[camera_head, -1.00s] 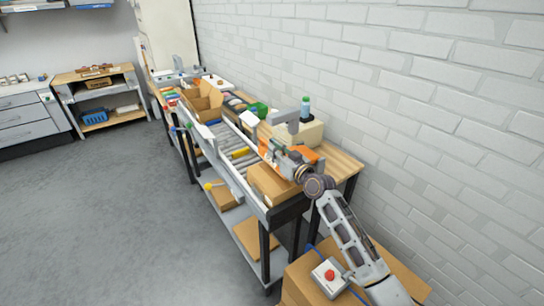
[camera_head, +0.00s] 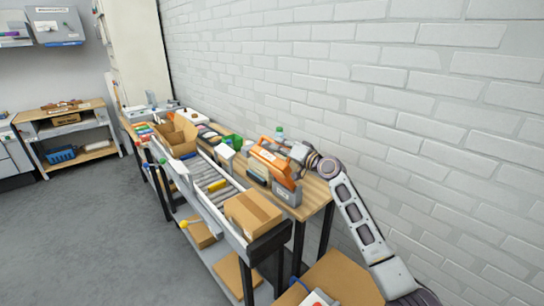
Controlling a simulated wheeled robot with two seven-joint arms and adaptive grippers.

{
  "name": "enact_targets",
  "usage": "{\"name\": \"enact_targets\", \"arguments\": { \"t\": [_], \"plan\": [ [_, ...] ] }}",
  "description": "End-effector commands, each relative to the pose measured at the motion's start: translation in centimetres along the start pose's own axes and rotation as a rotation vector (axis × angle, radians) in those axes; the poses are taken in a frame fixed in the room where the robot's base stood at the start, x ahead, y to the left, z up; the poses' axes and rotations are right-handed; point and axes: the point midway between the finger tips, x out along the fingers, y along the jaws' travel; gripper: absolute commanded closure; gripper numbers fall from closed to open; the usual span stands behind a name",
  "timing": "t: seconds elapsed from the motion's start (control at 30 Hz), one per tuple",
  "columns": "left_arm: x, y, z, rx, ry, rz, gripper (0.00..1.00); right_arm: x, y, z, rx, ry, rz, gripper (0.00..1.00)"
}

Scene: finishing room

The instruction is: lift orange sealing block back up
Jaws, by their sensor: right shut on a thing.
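The orange sealing block (camera_head: 273,162) stands at the wall side of the roller conveyor (camera_head: 210,183), over the wooden bench top. It looks tilted, sloping down from left to right. A grey piece (camera_head: 288,193) is at its lower right end, and a pale part with a dark stripe is below it. My right gripper (camera_head: 294,153) reaches in from the right and is shut at the block's upper right edge. Its fingertips are small and partly hidden, so the exact grip is hard to see. My left gripper is not in view.
A closed carton (camera_head: 252,214) sits on the near end of the conveyor, close to the block. An open carton (camera_head: 178,134) stands farther back. A bottle (camera_head: 280,134) is behind the block. A brick wall (camera_head: 400,100) runs along the right. The floor at left is clear.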

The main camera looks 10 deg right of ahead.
Motion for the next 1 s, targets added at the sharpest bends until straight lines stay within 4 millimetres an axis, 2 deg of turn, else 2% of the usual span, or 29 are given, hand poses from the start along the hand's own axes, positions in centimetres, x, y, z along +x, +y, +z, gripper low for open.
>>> {"name": "enact_targets", "arguments": {
  "t": [0.03, 0.2, 0.57, 0.6, 0.77, 1.0],
  "plan": [
    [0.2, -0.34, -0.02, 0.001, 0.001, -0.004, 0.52, -0.06, 0.56, -0.09, 0.017, -0.004, 0.004, 1.0],
    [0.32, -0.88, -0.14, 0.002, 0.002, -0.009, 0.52, -0.09, 0.77, -0.68, 0.047, -0.006, 0.002, 1.0],
    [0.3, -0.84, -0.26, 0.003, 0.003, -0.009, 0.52, -0.12, 0.79, -0.83, 0.052, -0.006, 0.002, 1.0],
    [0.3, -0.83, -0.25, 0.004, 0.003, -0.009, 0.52, -0.12, 0.79, -0.83, 0.052, -0.006, 0.002, 0.87],
    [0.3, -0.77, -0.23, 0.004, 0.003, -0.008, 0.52, -0.13, 0.78, -0.86, 0.051, -0.005, 0.002, 0.66],
    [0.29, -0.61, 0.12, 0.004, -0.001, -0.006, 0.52, -0.1, 0.71, -0.89, 0.05, -0.003, 0.001, 0.65]
  ]
}}
